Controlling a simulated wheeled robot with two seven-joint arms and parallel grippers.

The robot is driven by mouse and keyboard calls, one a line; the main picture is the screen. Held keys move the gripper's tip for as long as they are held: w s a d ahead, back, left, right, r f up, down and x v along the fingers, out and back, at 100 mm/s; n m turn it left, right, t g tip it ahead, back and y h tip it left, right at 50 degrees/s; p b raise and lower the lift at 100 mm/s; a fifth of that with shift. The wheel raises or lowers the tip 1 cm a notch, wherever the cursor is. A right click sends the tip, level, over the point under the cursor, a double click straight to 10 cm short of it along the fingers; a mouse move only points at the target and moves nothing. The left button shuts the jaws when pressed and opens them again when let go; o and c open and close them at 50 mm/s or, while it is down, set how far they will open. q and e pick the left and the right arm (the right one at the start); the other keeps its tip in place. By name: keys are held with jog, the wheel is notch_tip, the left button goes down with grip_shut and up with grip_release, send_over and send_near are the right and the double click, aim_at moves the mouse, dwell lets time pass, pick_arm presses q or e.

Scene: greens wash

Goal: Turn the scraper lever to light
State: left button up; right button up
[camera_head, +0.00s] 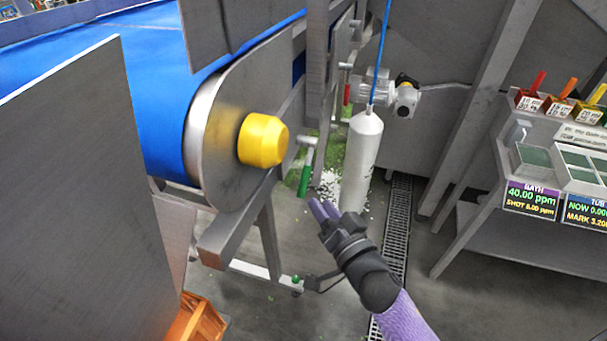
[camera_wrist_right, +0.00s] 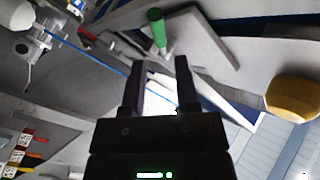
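A lever with a green handle (camera_head: 305,175) hangs from a grey metal pivot beside the conveyor's end, its handle pointing down and slightly left. I take it for the scraper lever; no marking on it is readable. It also shows in the right wrist view as a green grip (camera_wrist_right: 158,30) beyond the fingers. My right gripper (camera_head: 322,210) is just below and right of the handle in the head view, apart from it. In the right wrist view its two fingers (camera_wrist_right: 161,88) stand apart with nothing held between them. My left gripper is out of view.
The conveyor has a blue belt (camera_head: 150,85) and a yellow roller cap (camera_head: 263,140). A white cylinder (camera_head: 361,160) hangs on a blue line behind my right gripper. A red-handled lever (camera_head: 347,93) is farther back. A console (camera_head: 560,170) stands right; an orange crate (camera_head: 198,322) sits low left.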

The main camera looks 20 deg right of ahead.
aim_at(304, 182)
jog(key=w, duration=0.4)
jog(key=w+a+b, duration=0.1)
jog(key=w, duration=0.1)
jog(key=shift+w+a+f, duration=0.1)
jog(key=shift+w+f, duration=0.05)
jog(key=shift+w, duration=0.15)
jog(key=shift+w+a, duration=0.1)
jog(key=shift+w, duration=0.4)
jog(key=c, duration=0.5)
grip_shut()
